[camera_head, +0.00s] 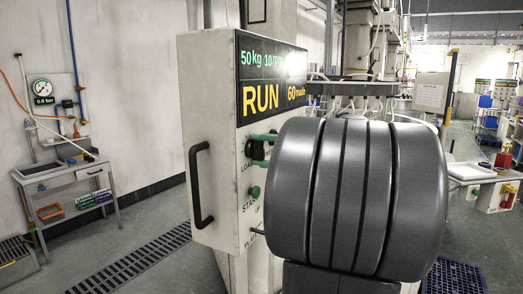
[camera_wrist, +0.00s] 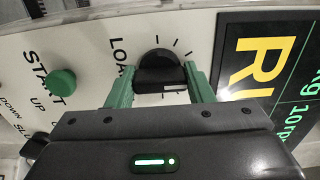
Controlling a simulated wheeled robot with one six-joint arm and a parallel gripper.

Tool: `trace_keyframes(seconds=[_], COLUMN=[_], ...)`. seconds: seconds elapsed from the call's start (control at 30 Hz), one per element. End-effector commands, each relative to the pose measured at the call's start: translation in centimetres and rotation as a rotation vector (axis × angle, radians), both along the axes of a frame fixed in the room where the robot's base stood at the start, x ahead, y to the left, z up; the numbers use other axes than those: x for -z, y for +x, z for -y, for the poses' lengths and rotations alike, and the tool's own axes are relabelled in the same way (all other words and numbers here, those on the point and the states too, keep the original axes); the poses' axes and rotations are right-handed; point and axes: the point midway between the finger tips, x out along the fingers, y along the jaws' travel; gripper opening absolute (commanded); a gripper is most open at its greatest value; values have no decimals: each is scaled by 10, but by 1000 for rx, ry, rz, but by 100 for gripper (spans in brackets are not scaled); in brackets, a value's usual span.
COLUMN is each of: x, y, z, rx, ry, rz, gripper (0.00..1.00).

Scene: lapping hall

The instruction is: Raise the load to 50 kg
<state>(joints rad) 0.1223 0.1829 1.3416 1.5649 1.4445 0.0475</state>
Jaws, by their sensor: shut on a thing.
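The control box (camera_head: 205,120) carries a display (camera_head: 285,118) reading 50kg, 10 rpm (partly blurred), RUN and 60 made. A black load knob (camera_wrist: 158,62) sits on the panel beside the word LOAD, with tick marks around it. My gripper (camera_wrist: 158,78) has its green fingers closed on either side of the knob's grip bar. In the head view the fingers reach the knob from the right, and my grey arm hides much of the panel's right side. The green START button (camera_wrist: 62,83) stands apart from the fingers; it also shows in the head view (camera_head: 255,191).
A black handle (camera_head: 200,185) sticks out from the box's left side. A small side table (camera_head: 80,172) with bins stands at the left wall under a pressure gauge (camera_head: 42,87).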

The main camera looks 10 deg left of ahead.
Motion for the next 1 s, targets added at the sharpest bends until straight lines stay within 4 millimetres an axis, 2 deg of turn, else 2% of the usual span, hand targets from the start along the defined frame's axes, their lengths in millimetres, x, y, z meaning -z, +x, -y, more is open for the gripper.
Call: trace_keyframes(seconds=[0.13,0.17,0.27,0.67,0.77,1.0], x=[0,0,0,1,1,2], y=[0,0,0,-1,-3,-14], z=[0,0,0,6,17,60], rx=[1,1,1,2,4,6], ry=[0,0,0,0,0,-1], rz=[0,0,0,1,2,3], gripper=[24,49,69,69,69,69])
